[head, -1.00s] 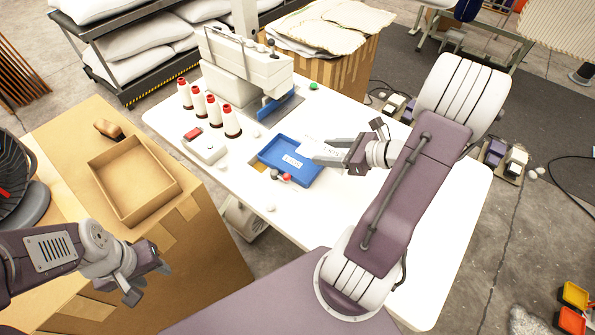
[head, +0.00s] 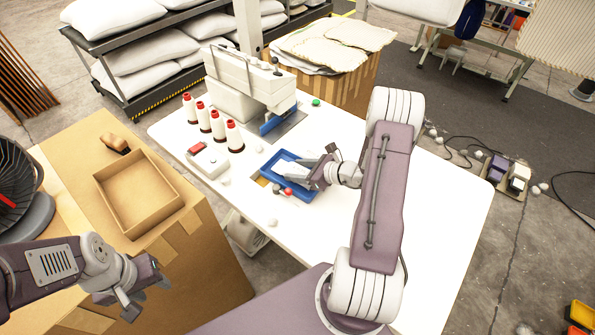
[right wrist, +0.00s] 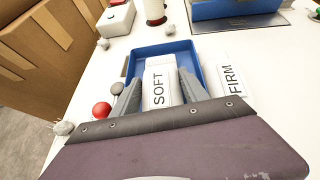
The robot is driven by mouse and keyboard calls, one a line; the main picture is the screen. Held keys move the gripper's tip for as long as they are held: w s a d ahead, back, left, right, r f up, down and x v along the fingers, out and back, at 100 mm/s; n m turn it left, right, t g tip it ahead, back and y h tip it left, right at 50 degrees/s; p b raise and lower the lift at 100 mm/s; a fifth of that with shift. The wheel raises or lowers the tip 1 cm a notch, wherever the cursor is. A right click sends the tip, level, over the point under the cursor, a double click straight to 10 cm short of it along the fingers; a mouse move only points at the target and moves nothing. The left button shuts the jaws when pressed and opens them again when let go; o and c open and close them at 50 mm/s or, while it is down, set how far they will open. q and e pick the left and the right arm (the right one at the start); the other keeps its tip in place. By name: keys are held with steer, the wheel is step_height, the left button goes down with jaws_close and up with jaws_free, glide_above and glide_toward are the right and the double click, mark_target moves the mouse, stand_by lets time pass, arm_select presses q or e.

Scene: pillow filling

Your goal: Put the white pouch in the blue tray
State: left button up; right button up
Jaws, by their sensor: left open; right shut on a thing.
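The blue tray (head: 268,173) lies on the white table in front of the sewing machine. My right gripper (head: 303,172) is low at the tray, its fingers reaching over its right part. In the right wrist view its fingers (right wrist: 160,84) are shut on the white pouch (right wrist: 158,66), which is over or in the tray (right wrist: 190,52). "SOFT" lettering shows between the fingers; I cannot tell whether the pouch touches the tray floor. My left gripper (head: 150,297) is open and empty beside the cardboard box at left.
A white card reading "FIRM" (right wrist: 234,82) lies right of the tray. Red and grey knobs (right wrist: 103,109) stand at the tray's near left. Thread cones (head: 234,137), a red-buttoned box (head: 207,160) and the sewing machine (head: 250,80) stand behind. The table's right side is clear.

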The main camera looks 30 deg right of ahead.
steer(key=shift+w+d+f, duration=0.1)
steer(key=shift+w+f, duration=0.05)
steer(key=shift+f, duration=0.55)
steer(key=o, duration=1.2)
